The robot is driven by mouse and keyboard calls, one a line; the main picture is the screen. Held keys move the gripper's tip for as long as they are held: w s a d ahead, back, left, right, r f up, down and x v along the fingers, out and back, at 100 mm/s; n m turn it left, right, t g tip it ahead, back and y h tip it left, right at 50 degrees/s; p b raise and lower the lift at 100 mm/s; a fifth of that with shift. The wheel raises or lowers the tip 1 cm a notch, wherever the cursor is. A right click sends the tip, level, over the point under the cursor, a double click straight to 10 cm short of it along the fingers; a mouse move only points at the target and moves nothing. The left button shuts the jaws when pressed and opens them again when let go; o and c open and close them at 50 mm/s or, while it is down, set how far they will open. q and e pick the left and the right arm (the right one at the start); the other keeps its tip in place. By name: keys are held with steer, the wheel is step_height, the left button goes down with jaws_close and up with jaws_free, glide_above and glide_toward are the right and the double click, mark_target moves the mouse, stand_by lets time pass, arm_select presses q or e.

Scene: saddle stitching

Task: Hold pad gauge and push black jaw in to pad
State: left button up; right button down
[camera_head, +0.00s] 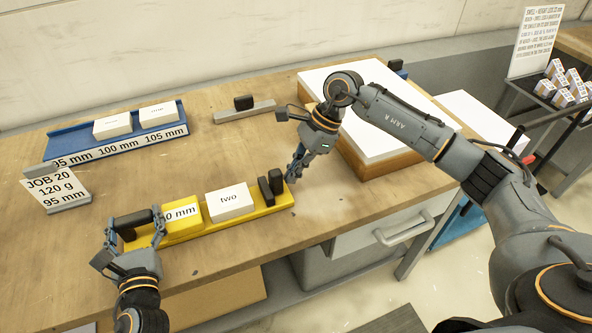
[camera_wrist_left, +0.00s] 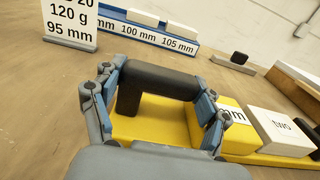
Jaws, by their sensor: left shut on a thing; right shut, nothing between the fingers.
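The yellow pad gauge (camera_head: 182,235) lies along the front of the bench, with a black handle (camera_head: 134,218) at its left end. A white pad marked "two" (camera_head: 229,203) sits on it beside a yellow block marked "0 mm" (camera_head: 182,215). Two black upright pieces, including the black jaw (camera_head: 265,190), stand at its right end, with a gap between pad and jaw. My left gripper (camera_head: 135,232) is shut on the black handle, which shows between its fingers in the left wrist view (camera_wrist_left: 165,82). My right gripper (camera_head: 294,174) is shut and empty, just right of the black pieces.
A blue gauge (camera_head: 150,135) with two white pads stands at the back left. A job sign (camera_head: 55,187) reads 120 g, 95 mm. A grey bar with a black block (camera_head: 243,110) lies behind. A large white stack on wood (camera_head: 360,150) stands right of my right gripper.

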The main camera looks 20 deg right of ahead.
mark_target(278, 171)
arm_select(q)
steer(key=shift+d, duration=0.15)
arm_select(e)
steer(key=shift+a, duration=2.65)
arm_select(q)
steer(key=shift+d, duration=0.15)
arm_select(e)
steer(key=shift+s+a, duration=0.1)
steer(key=shift+a, duration=0.3)
steer(key=shift+d, duration=0.1)
steer(key=shift+d+r, duration=0.45)
steer(key=shift+d, duration=0.4)
arm_select(q)
steer(key=shift+a, duration=0.2)
arm_select(e)
steer(key=shift+d+r, duration=0.3)
steer(key=shift+d, duration=0.4)
steer(key=shift+d+r, duration=0.25)
steer(key=shift+d, duration=0.4)
arm_select(q)
steer(key=o, duration=1.5)
steer(key=shift+r, duration=0.15)
steer(key=shift+o, duration=1.3)
steer(key=shift+a, duration=0.1)
